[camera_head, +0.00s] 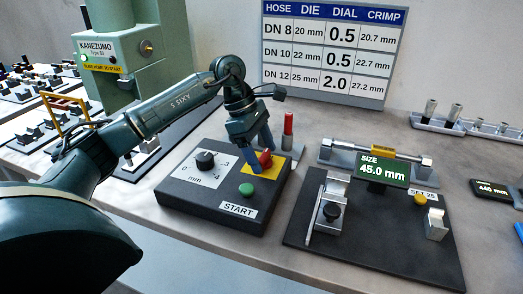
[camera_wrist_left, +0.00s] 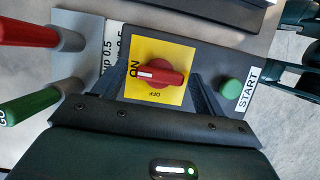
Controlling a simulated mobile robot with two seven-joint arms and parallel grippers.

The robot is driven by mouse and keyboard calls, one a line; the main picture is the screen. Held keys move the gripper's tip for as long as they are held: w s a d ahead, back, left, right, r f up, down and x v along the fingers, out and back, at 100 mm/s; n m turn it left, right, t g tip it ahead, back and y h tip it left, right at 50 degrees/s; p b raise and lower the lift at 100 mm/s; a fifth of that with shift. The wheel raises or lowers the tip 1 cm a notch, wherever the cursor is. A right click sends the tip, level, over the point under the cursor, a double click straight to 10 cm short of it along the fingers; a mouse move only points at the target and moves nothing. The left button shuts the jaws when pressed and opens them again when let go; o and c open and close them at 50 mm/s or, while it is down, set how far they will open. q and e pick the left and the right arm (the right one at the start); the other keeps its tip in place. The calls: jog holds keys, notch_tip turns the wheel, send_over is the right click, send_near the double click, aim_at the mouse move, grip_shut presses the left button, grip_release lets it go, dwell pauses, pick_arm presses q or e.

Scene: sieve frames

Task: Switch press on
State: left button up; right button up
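The control box (camera_head: 190,208) has a yellow plate (camera_head: 246,184) with a red rotary switch (camera_head: 265,160). In the left wrist view the switch (camera_wrist_left: 160,75) has a white mark pointing left, to the ON label; OFF is printed below it. My left gripper (camera_head: 258,156) is over the switch, pointing down. Its dark fingers (camera_wrist_left: 160,92) are apart, one on each side of the switch; I cannot tell if they touch it. The green press (camera_head: 133,60) stands at the back left, with a small green lamp (camera_head: 84,58) lit.
A green START button (camera_head: 246,190) and a black dial (camera_head: 205,160) share the box. A red-handled tool (camera_head: 288,130) stands just behind. A measuring station (camera_head: 375,230) lies to the right. A chart (camera_head: 335,50) hangs at the back.

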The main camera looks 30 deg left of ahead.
pick_arm(q)
jog(key=shift+o, duration=0.2)
jog(key=v, duration=1.3)
